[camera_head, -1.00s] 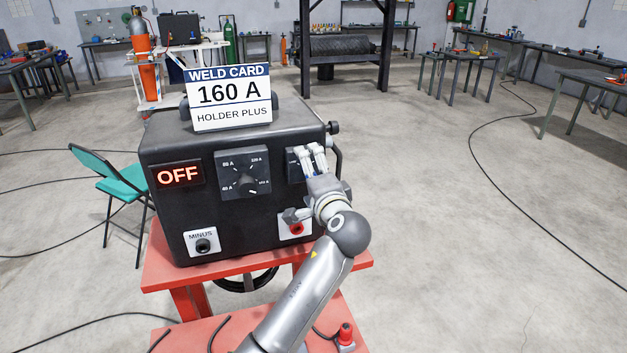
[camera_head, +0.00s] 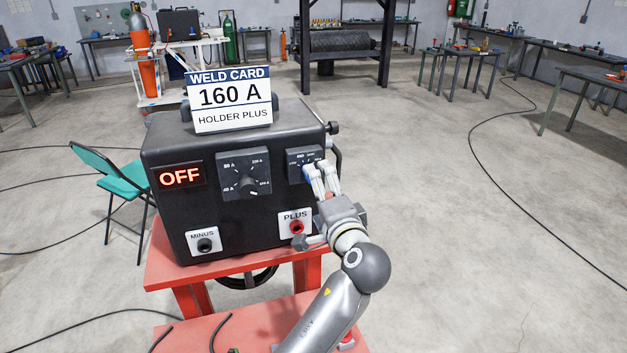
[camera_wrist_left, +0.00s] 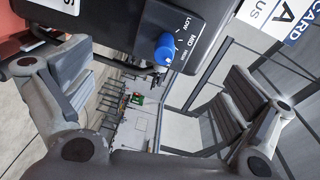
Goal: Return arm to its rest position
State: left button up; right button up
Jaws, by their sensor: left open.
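My left arm reaches up from the bottom of the head view. Its gripper (camera_head: 322,182) is open and empty in front of the right part of the black welding machine (camera_head: 265,222). In the left wrist view the two fingers (camera_wrist_left: 160,95) stand wide apart. Between and beyond them is a blue knob (camera_wrist_left: 165,47) on a panel marked LOW and MID (camera_wrist_left: 188,42); no finger visibly touches it. In the head view the fingers partly cover that panel (camera_head: 303,157). My right gripper is in no view.
The machine stands on a red cart (camera_head: 170,265), its display (camera_head: 180,176) reading OFF. A card (camera_head: 229,98) on top reads 160 A, HOLDER PLUS. The MINUS (camera_head: 205,245) and PLUS (camera_head: 297,227) sockets are empty. A green chair (camera_head: 117,178) is left. The floor to the right is largely clear.

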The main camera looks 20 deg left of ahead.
pick_arm(q)
jog(key=shift+f, duration=0.1)
jog(key=s+a+f+n+g+h, duration=0.2)
jog(key=s+a+f+g, duration=0.1)
jog(key=s+f, duration=0.55)
jog(key=s+a+f+n+g+h, duration=0.2)
jog(key=s+f, duration=0.3)
jog(key=f, duration=0.7)
jog(key=s+f+n+g+h, duration=0.2)
jog(key=s+f+g+h, duration=0.15)
jog(key=s, duration=0.85)
jog(key=s+f+n+g+h, duration=0.2)
jog(key=s+f, duration=0.2)
jog(key=s, duration=0.7)
notch_tip(320, 180, down, 26)
jog(key=s+g, duration=0.1)
jog(key=g, duration=0.1)
jog(key=s+a+f, duration=0.2)
jog(key=s+f, duration=1.4)
jog(key=s, duration=0.1)
jog(key=shift+a+m+g, duration=0.3)
jog(key=shift+a+g, duration=0.05)
